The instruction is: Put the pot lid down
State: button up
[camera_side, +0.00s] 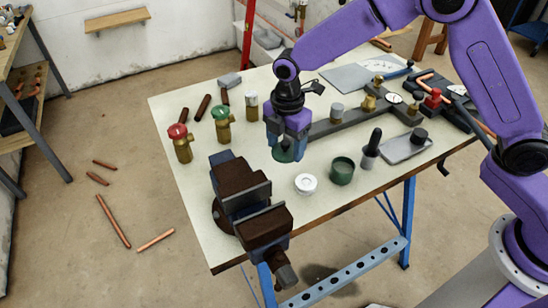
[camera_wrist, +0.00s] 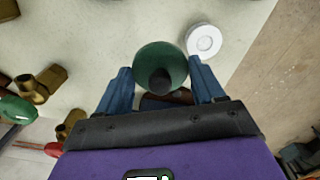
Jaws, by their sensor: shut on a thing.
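The pot lid (camera_wrist: 174,60) is a round green disc with a dark knob (camera_wrist: 160,82) on top. My gripper (camera_wrist: 163,88) is shut on it, with blue fingers on either side of the knob. In the side view my gripper (camera_side: 287,148) points down over the bench, and the lid (camera_side: 285,155) shows as a green edge at the fingertips. I cannot tell how far it is above the bench top. A green open pot (camera_side: 342,171) stands on the bench to the right of the lid.
A white roll (camera_side: 305,184) lies near the lid and also shows in the wrist view (camera_wrist: 204,41). A dark vise (camera_side: 243,195) stands at the front left. Brass valves (camera_side: 181,145) stand at left. A grey tray (camera_side: 405,147) is at right.

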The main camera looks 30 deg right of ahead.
aim_at(275, 146)
jog(key=w+f, duration=0.1)
jog(key=a+f, duration=0.1)
jog(key=w+f, duration=0.1)
jog(key=shift+w+a+f, duration=0.25)
jog(key=shift+w+f, duration=0.2)
jog(key=shift+f, duration=1.45)
jog(key=shift+f, duration=0.15)
jog(key=o, duration=1)
notch_tip(275, 146, up, 12)
jog(key=shift+r, duration=0.15)
